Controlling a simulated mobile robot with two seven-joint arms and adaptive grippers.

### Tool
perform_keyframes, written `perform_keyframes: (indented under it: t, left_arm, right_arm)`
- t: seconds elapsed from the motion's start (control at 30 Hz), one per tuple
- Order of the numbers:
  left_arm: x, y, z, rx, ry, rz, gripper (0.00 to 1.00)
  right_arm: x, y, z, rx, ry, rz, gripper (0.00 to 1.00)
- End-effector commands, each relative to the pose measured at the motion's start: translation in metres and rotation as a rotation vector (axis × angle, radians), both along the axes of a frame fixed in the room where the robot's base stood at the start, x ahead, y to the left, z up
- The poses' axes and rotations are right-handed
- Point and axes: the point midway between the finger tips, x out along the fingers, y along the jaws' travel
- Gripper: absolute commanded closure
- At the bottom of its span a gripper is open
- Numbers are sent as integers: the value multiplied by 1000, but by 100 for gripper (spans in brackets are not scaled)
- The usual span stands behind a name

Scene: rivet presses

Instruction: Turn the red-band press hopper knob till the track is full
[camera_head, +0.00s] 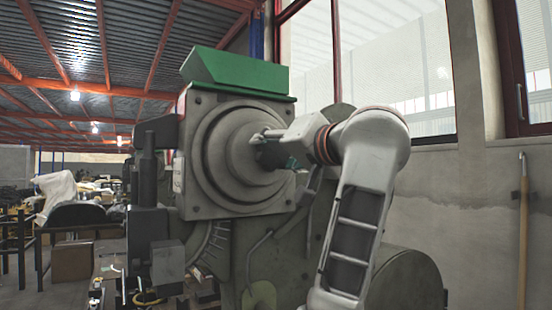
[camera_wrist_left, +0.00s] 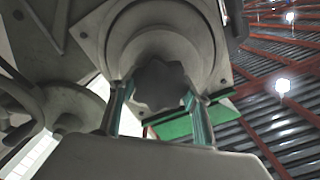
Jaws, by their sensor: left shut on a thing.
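The press is a large grey machine with a round stepped hopper housing (camera_head: 222,165) on its face and a green hopper top (camera_head: 235,72). No red band can be made out on it. A dark lobed knob (camera_wrist_left: 162,84) sits at the housing's centre in the left wrist view. My left gripper (camera_wrist_left: 158,98) has its two teal-lined fingers on either side of the knob, shut on it. In the head view the left gripper (camera_head: 277,150) meets the housing's centre from the right, hiding most of the knob. How full the track is cannot be told. My right gripper is out of view.
A curved rail (camera_head: 251,262) runs down the press front. A dark column (camera_head: 146,185) stands at its left. A cardboard box (camera_head: 77,259) and cluttered tables lie farther left. A grey wall with windows stands behind my arm, with a wooden pole (camera_head: 523,230) against it.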

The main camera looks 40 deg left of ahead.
Motion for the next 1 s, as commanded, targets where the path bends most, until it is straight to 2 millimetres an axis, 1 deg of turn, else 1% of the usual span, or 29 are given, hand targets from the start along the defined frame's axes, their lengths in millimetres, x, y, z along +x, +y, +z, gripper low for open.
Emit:
perform_keyframes:
  t: [0.03,0.17,0.3,0.8,0.83,0.9,1.0]
  left_arm:
    - [2,0,-4,-10,-19,0,74]
    - [1,0,-3,-30,-68,0,74]
    - [1,0,-2,-44,-99,0,74]
    - [1,0,-2,-51,-115,0,74]
    - [1,0,-2,-51,-115,0,50]
    - [1,0,-2,-51,-115,0,35]
    - [1,0,-1,-50,-116,-1,35]
  right_arm:
    - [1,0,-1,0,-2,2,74]
    - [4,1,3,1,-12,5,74]
    - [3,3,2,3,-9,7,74]
    - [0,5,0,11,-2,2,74]
    - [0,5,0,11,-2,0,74]
    - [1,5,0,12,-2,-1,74]
    - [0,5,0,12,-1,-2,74]
